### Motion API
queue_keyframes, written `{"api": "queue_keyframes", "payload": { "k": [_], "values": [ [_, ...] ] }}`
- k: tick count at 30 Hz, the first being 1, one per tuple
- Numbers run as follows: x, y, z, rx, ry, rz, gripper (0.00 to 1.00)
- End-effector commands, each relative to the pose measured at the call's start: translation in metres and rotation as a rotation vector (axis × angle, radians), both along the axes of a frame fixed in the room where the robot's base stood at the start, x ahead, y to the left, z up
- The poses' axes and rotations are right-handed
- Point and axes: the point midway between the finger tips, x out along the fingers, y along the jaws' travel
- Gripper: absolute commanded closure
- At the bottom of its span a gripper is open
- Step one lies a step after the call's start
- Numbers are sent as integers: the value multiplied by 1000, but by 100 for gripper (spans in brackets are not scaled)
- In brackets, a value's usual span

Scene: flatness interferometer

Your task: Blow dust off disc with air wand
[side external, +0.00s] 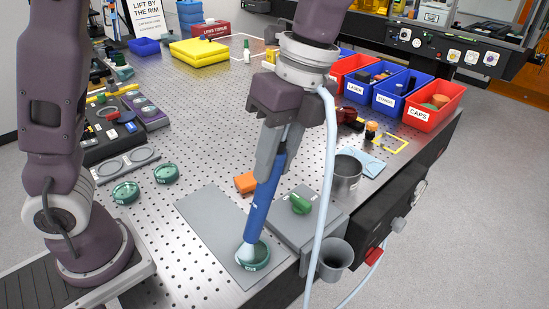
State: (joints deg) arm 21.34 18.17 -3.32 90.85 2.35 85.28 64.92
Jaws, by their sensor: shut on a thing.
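My gripper (274,150) is shut on a blue air wand (262,205), which points steeply down and tilts a little to the left. The wand's pale tip is at a green-rimmed disc (262,262) on a grey mat (205,221) near the table's front edge. The tip overlaps the disc in the picture; I cannot tell whether it touches. The wand hides part of the disc, and dust on it is too small to make out. Two similar green discs (126,192) (166,173) lie on the perforated table to the left.
An orange block (245,182) and a grey plate with a green knob (300,204) stand close by the wand. A metal cup (346,172) and a grey holder cup (335,257) are to the right. A pale hose (331,150) hangs beside my gripper. Labelled bins (433,108) line the back right.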

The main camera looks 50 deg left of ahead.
Motion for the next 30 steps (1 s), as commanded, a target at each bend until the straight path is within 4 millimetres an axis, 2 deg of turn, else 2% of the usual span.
{"api": "queue_keyframes", "payload": {
  "k": [6,21,30],
  "values": [
    [1,0,4,-1,-3,0,100],
    [0,0,66,-1,-2,0,100],
    [0,0,70,0,0,0,100]
  ]
}}
